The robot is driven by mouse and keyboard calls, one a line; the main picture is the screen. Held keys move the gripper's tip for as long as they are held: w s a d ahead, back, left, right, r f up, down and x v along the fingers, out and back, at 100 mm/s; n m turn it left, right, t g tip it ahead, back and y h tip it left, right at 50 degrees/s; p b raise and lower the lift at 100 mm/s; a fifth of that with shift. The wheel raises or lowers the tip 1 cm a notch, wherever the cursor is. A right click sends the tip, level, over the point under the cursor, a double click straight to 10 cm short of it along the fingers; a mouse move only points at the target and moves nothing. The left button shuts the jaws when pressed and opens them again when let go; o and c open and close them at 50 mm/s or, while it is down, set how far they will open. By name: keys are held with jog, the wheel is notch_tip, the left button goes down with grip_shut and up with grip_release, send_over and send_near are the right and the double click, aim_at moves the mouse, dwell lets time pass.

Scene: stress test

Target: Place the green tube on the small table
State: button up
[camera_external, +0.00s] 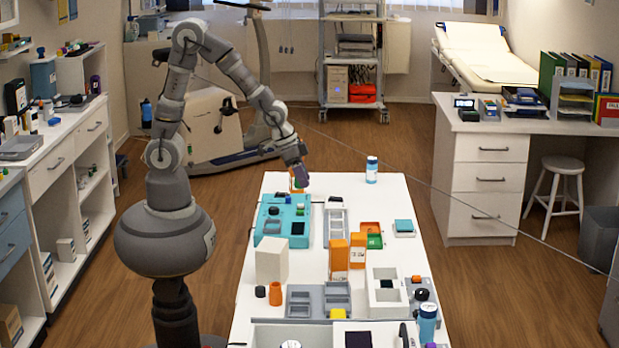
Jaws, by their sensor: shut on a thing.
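My gripper (301,181) is at the far left end of the long white table (385,190), above the back of a teal tray (268,228). It points down and is shut on a thin green piece, which looks like the green tube (300,202) and shows just below the fingertips. The tube is very small here, and the fingers hide its upper part. I cannot tell whether its lower end touches the teal tray. The white table is the nearest table surface; a low white stool (556,169) stands at the far right.
Beside the gripper are a grey rack (337,228) and an orange-green tray (371,235). A blue-white bottle (372,170) stands at the table's back. Orange boxes (338,260) and a white block (271,260) stand nearer. The table's back middle and right edge have bare room.

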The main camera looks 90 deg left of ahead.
notch_tip(320, 180, up, 4)
jog(key=shift+r, duration=0.1)
jog(key=w+d+p, duration=0.1)
jog(key=w+d, duration=0.3)
jog(key=d, duration=1)
jog(key=w+d, duration=0.4)
jog(key=d, duration=1.1)
jog(key=s+d, duration=0.6)
jog(key=d, duration=0.6)
jog(key=s+d, duration=0.7)
jog(key=d, duration=0.5)
jog(key=x, duration=0.2)
jog(key=s+x, duration=0.1)
jog(key=x, duration=0.1)
jog(key=shift+f+p, duration=0.25)
jog(key=shift+p, duration=0.15)
notch_tip(320, 180, down, 11)
jog(key=b, duration=0.3)
